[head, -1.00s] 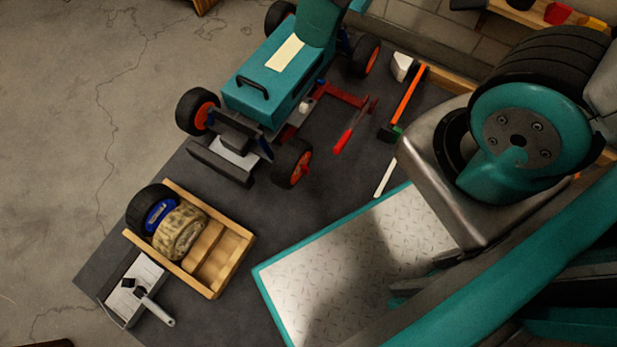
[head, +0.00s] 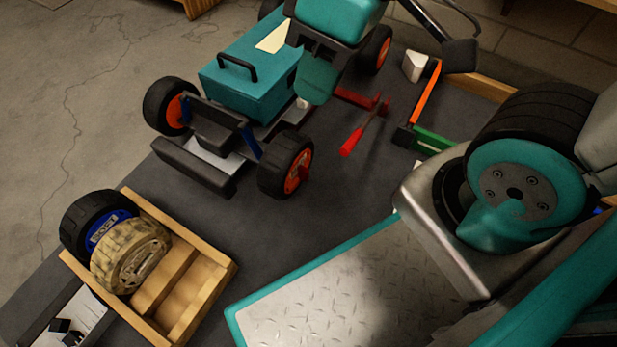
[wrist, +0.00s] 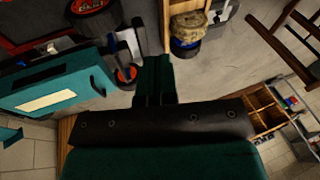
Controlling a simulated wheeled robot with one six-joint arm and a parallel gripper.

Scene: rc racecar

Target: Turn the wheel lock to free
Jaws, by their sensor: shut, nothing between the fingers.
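The teal racecar (head: 250,85) stands on the dark mat. Its nearest wheel (head: 287,165) is black with an orange rim. A small red piece (head: 304,173) sticks out at that wheel's hub and looks like the wheel lock; its exact setting is too small to read. My gripper (head: 318,85) hangs above the car's right side, behind and above that wheel, apart from the red piece. Its fingertips are not clear in the head view. In the wrist view the dark fingers (wrist: 155,62) are together and empty, beside the car's orange-rimmed wheel (wrist: 127,75).
A wooden crate (head: 225,268) with a blue-rimmed tyre (head: 85,222) and a tan tyre (head: 130,257) stands front left. A red-handled tool (head: 352,140) lies right of the car. An orange and green frame (head: 428,105) lies farther right. The mat between crate and car is clear.

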